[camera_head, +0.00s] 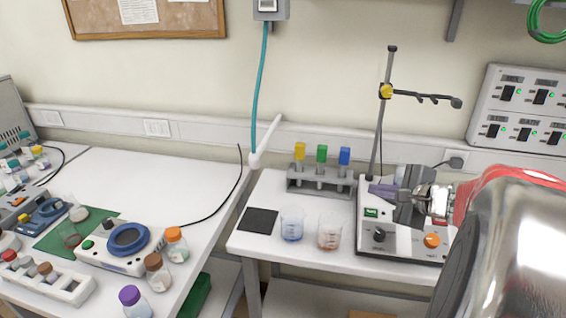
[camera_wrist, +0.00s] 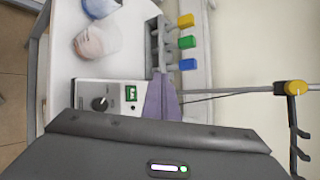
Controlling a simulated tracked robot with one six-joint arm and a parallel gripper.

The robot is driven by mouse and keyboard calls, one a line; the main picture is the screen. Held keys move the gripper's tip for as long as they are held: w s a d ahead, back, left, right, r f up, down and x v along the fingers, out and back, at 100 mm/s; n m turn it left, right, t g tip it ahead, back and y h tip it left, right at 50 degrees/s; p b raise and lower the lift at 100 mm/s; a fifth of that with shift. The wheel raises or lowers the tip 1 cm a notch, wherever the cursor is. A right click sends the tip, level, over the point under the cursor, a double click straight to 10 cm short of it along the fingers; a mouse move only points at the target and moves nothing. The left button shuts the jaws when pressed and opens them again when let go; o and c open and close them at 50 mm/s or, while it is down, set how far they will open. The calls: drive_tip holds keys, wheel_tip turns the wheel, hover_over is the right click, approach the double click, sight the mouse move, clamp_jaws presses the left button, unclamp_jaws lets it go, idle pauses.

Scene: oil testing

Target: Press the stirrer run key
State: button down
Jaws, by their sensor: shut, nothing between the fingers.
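The wrist view shows the green rectangle (camera_wrist: 131,93) and black knob (camera_wrist: 100,104) left of my fingers. The orange control is not visible there. My gripper (camera_head: 374,188) is shut and empty, its purple-grey fingers over the stirrer's back left part, near the green rectangle. They also show in the wrist view (camera_wrist: 160,78). I cannot tell their height.
A stand rod (camera_head: 386,120) with a clamp arm rises behind the stirrer. A grey rack (camera_head: 320,186) with yellow, green and blue-capped tubes stands to its left. Two beakers (camera_head: 292,225) (camera_head: 329,233) and a black mat (camera_head: 258,221) lie left of the stirrer.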

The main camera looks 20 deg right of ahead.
sight(371, 212)
drive_tip(key=shift+s+d+m, duration=0.15)
drive_tip(key=shift+d+m, duration=0.25)
drive_tip(key=shift+d, duration=0.4)
drive_tip(key=shift+w+d+f, duration=0.25)
drive_tip(key=shift+w+f, duration=0.15)
drive_tip(key=shift+f, duration=1)
drive_tip(key=shift+w+d+f, duration=0.3)
drive_tip(key=shift+w+f, duration=0.15)
drive_tip(key=shift+f, duration=0.9)
drive_tip(key=shift+w+d+f, duration=0.25)
drive_tip(key=shift+w+f, duration=0.15)
drive_tip(key=shift+f, duration=1)
drive_tip(key=shift+f, duration=0.15)
drive_tip(key=shift+d+f, duration=0.1)
drive_tip(key=shift+f, duration=0.1)
drive_tip(key=shift+w+f, duration=0.15)
drive_tip(key=shift+f, duration=0.2)
drive_tip(key=shift+r, duration=0.15)
drive_tip(key=shift+s+r, duration=0.25)
drive_tip(key=shift+r, duration=0.35)
